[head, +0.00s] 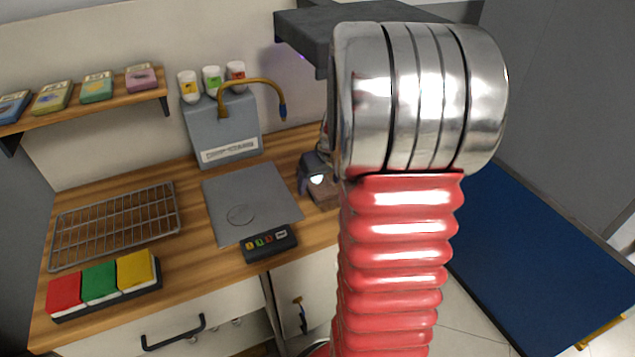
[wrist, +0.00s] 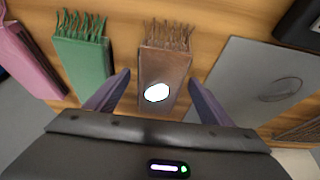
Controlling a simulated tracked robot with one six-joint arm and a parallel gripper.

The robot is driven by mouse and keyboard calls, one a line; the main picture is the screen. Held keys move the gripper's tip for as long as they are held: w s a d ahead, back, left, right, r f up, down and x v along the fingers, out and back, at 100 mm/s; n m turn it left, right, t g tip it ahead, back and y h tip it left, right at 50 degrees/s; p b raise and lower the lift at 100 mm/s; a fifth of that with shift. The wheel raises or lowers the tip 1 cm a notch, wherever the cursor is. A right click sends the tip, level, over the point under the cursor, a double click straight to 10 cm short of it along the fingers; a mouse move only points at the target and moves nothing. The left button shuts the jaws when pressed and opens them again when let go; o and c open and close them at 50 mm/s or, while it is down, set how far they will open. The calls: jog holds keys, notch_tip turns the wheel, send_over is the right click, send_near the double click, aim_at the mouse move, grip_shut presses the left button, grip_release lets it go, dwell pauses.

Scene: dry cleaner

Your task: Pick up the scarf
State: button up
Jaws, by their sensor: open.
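A brown folded scarf (wrist: 165,65) with a fringed far end lies on the wooden counter in the wrist view. My gripper (wrist: 159,78) is open, with one finger on each side of the scarf's near part. I cannot tell whether the fingers touch it. A bright light spot falls on the scarf. In the head view my gripper (head: 314,176) is over the brown scarf (head: 326,198), partly hidden by my red arm. A green fringed scarf (wrist: 82,62) lies to the left in the wrist view, and a pink folded cloth (wrist: 27,62) farther left.
A grey plate (head: 250,195) with a black button panel (head: 269,243) lies left of my gripper. A grey machine (head: 222,130) with a curved brass pipe stands behind. A wire rack (head: 115,225) and red, green and yellow blocks (head: 100,282) are farther left. A dark shelf (head: 305,38) overhangs above.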

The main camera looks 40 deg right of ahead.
dwell(0.3)
jog(key=c, duration=1.2)
jog(key=shift+o, duration=0.2)
jog(key=shift+r, duration=0.1)
jog(key=shift+r, duration=1.25)
jog(key=s+a, duration=0.2)
jog(key=s, duration=0.6)
jog(key=s+a, duration=0.3)
jog(key=s, duration=0.6)
jog(key=shift+s+r, duration=0.15)
jog(key=shift+r, duration=0.3)
jog(key=shift+a, duration=0.1)
